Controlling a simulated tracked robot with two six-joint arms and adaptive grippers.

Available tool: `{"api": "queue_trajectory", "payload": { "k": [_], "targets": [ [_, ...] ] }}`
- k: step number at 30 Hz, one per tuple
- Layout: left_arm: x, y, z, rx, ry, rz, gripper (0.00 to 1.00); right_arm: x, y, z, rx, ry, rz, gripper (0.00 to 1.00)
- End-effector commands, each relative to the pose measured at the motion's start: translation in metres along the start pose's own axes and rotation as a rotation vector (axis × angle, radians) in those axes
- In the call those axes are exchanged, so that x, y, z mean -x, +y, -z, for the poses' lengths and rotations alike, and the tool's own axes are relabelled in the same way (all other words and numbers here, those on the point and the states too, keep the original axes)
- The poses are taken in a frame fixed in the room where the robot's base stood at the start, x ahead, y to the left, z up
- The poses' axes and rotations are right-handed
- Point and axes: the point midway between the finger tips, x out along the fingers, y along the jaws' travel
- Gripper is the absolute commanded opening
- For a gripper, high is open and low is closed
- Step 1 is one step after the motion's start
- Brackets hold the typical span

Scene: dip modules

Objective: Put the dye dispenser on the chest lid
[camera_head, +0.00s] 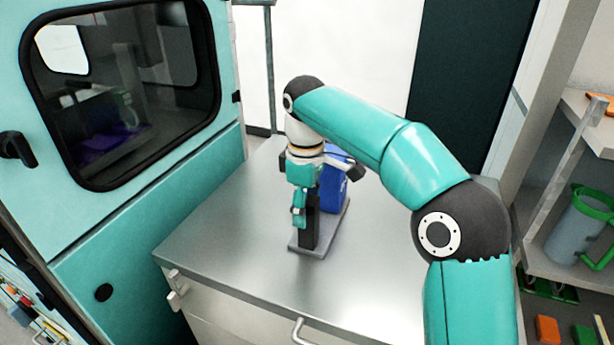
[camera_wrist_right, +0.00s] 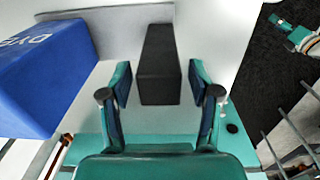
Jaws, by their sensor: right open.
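The dye dispenser has a blue block (camera_head: 334,182), a black upright post (camera_head: 309,230) and a grey base plate (camera_head: 331,225). It stands upright on the grey metal chest lid (camera_head: 225,235), near its middle. My right gripper (camera_head: 302,208) is at the post, pointing down, and partly hides the blue block. In the right wrist view the black post (camera_wrist_right: 158,65) stands between the open fingers, with a gap on each side. The blue block (camera_wrist_right: 45,70) with pale lettering is at the left there. My left gripper is not in view.
A teal cabinet with a dark window (camera_head: 125,90) borders the lid on the left. A shelf unit with a grey-and-green container (camera_head: 580,228) stands at the right. The front and left of the lid are bare. My right arm covers part of the lid's right side.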

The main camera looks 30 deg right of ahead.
Motion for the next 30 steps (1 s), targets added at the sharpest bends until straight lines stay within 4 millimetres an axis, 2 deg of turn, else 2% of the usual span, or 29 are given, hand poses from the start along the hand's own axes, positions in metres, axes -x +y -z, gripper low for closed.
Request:
{"api": "queue_trajectory", "payload": {
  "k": [1,6,12,18,30],
  "targets": [
    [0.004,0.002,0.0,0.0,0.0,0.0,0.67,0.013,0.0,0.001,0.0,0.004,-0.003,0.62],
    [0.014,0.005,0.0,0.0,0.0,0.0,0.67,0.049,0.0,0.001,0.001,0.003,-0.002,0.62],
    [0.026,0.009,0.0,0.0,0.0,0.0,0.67,0.081,0.0,0.001,0.0,0.001,-0.001,0.62],
    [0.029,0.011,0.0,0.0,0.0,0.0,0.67,0.091,0.0,0.0,0.001,-0.001,0.0,0.62],
    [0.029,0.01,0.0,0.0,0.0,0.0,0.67,0.091,0.0,-0.001,0.0,-0.001,0.0,0.62]
  ]
}}
